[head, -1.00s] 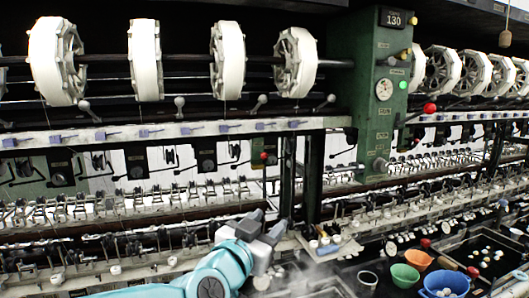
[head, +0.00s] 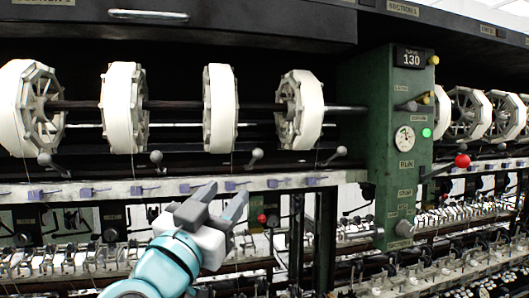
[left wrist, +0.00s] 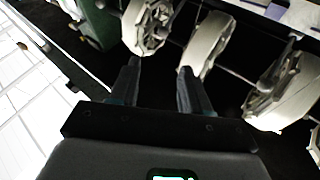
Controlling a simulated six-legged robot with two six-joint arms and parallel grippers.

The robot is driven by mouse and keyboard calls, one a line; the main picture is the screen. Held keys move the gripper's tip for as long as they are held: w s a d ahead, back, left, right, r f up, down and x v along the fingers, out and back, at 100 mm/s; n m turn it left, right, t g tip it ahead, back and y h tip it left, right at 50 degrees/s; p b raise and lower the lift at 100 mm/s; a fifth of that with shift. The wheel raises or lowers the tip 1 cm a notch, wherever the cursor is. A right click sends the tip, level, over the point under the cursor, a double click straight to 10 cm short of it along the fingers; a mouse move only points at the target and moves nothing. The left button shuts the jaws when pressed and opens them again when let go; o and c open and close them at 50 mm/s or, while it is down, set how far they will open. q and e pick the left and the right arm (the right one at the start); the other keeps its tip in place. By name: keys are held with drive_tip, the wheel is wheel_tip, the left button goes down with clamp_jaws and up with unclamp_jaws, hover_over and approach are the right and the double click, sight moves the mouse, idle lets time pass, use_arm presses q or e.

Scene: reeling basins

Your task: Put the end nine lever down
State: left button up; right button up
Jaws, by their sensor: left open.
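Several levers with grey ball knobs stand in a row under the white reels in the head view: one at the left (head: 45,160), one beside it (head: 156,156), one in the middle (head: 257,154) and one at the right end (head: 341,151), beside the green post. No label that I can read tells which is end nine. My left gripper (head: 224,195) is open and empty, pointing up in front of the pale rail, below the middle lever. In the left wrist view its two fingers (left wrist: 159,66) are apart, with reels beyond them. My right gripper is not in view.
White reels (head: 221,105) hang on a dark shaft above the levers. A pale rail (head: 140,188) with purple clips runs below the levers.

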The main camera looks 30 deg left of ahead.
sight(257, 155)
use_arm(q)
drive_tip(key=p+x, duration=0.2)
drive_tip(key=x, duration=0.7)
drive_tip(key=shift+w+a+r, duration=0.15)
drive_tip(key=shift+w+r, duration=0.05)
drive_tip(key=shift+r, duration=0.1)
drive_tip(key=x, duration=0.2)
drive_tip(key=p+x, duration=0.1)
drive_tip(key=x, duration=0.1)
drive_tip(key=p+x, duration=0.1)
drive_tip(key=x, duration=0.1)
drive_tip(key=shift+a+f, duration=0.25)
drive_tip(key=shift+w+d+r, duration=0.1)
drive_tip(key=shift+w+r, duration=0.05)
drive_tip(key=shift+w, duration=0.1)
drive_tip(key=shift+a, duration=0.3)
drive_tip(key=shift+w+d, duration=0.15)
clamp_jaws()
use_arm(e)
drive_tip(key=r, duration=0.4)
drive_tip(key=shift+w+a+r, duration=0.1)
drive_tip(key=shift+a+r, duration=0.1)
